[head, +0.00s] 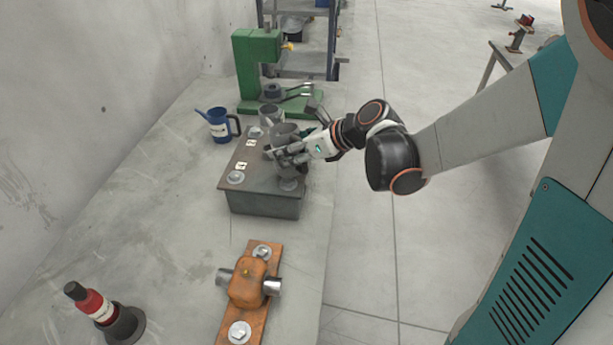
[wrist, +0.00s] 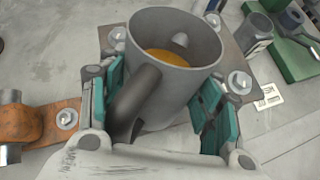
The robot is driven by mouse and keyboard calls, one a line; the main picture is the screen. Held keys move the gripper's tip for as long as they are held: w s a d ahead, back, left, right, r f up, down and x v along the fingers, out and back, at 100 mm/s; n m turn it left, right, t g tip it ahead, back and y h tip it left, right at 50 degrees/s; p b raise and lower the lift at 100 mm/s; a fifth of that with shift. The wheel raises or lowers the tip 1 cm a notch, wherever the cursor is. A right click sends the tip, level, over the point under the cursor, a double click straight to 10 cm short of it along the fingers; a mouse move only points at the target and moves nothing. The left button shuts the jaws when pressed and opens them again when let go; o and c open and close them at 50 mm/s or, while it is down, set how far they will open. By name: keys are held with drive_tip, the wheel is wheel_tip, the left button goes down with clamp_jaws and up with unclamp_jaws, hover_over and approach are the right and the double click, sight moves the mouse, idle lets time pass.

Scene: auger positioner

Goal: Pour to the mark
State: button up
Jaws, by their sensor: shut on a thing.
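My gripper (head: 292,153) is shut on a grey metal mug (head: 284,132). The mug stands roughly upright over the right side of a dark grey block. In the wrist view the mug (wrist: 192,88) sits between the teal pads of my gripper (wrist: 162,92), with its dark handle towards the palm. Orange-brown liquid (wrist: 165,57) lies inside, well below the rim, and a small grey stub sticks out of the inner wall just above it. Whether the mug's base touches the block cannot be told. A blue jug (head: 218,126) with spout and handle stands behind left of the block.
The grey block (head: 262,204) carries numbered labels and bolts. A second grey cup-like part (head: 268,115) stands behind the mug. A green press (head: 258,70) is further back. An orange fixture (head: 248,285) and a red-black bottle-like tool (head: 98,305) are in front. Bare bench lies left.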

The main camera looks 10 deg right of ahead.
sight(293, 131)
drive_tip(key=shift+s+r+g+p, duration=0.15)
drive_tip(key=shift+r+g+p, duration=0.5)
drive_tip(key=shift+p, duration=0.5)
idle(1.3)
drive_tip(key=shift+r+h, duration=0.2)
drive_tip(key=shift+h, duration=0.1)
drive_tip(key=shift+d+r+m+g+p, duration=0.1)
drive_tip(key=shift+r+m+g+p, duration=0.2)
drive_tip(key=shift+r+g+p, duration=0.5)
idle(1.4)
drive_tip(key=shift+r+g+h+p, duration=0.55)
drive_tip(key=shift+h+p, duration=0.15)
drive_tip(key=shift+p, duration=0.6)
idle(1.4)
drive_tip(key=shift+r, duration=0.25)
